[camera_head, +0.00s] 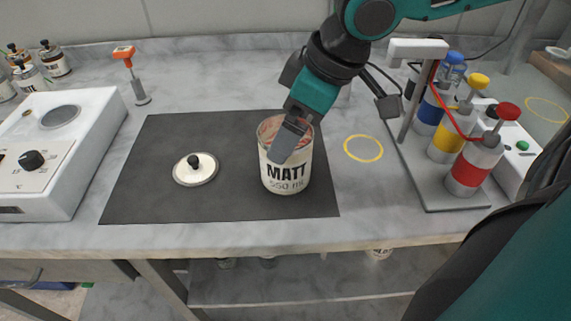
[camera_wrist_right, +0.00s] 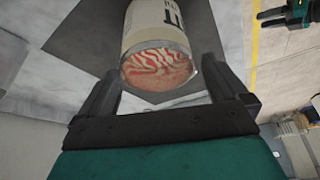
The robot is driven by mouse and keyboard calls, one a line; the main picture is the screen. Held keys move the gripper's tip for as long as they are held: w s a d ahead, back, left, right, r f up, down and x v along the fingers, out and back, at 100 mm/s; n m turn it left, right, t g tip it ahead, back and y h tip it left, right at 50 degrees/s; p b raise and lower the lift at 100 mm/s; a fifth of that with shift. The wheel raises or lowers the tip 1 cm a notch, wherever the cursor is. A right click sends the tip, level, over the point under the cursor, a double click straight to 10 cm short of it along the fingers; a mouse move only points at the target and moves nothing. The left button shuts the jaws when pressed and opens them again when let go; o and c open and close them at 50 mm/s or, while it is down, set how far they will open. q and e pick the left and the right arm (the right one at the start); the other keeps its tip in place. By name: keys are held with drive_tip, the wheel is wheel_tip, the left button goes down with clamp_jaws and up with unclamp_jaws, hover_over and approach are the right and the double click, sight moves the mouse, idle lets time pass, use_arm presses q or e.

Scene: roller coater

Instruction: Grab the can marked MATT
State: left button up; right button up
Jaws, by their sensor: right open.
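The can marked MATT (camera_head: 285,178) is cream with black lettering and stands upright and open on the dark mat. A reddish and white streaked content shows inside it, also in the right wrist view (camera_wrist_right: 158,68). My right gripper (camera_head: 289,142) comes down from above at the can's rim. One finger shows in front of the can and hides part of its rim. In the right wrist view its open fingers (camera_wrist_right: 155,72) lie on either side of the can, with no clear grip. A dark and teal gripper (camera_wrist_right: 286,15), apparently my left, shows small at the upper right there.
A white lid with a black knob (camera_head: 195,169) lies left of the can on the dark mat (camera_head: 140,195). A white device (camera_head: 60,175) stands at the left. A rack with several colour bottles (camera_head: 455,193) stands right, beyond a yellow ring (camera_head: 363,160) on the bench.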

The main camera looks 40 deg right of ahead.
drive_tip(key=b+x, duration=0.1)
drive_tip(key=x, duration=0.3)
drive_tip(key=shift+w+d+f+b, duration=0.2)
drive_tip(key=shift+f+b, duration=0.1)
drive_tip(key=shift+b, duration=0.1)
drive_tip(key=shift+w+a+f, duration=0.1)
drive_tip(key=shift+a+f, duration=0.05)
drive_tip(key=shift+f, duration=0.2)
drive_tip(key=shift+w+a, duration=0.1)
use_arm(q)
drive_tip(key=shift+w+d+f, duration=0.3)
drive_tip(key=shift+d+f, duration=0.15)
drive_tip(key=shift+f, duration=0.1)
use_arm(e)
drive_tip(key=c, duration=1.1)
drive_tip(key=shift+c, duration=0.2)
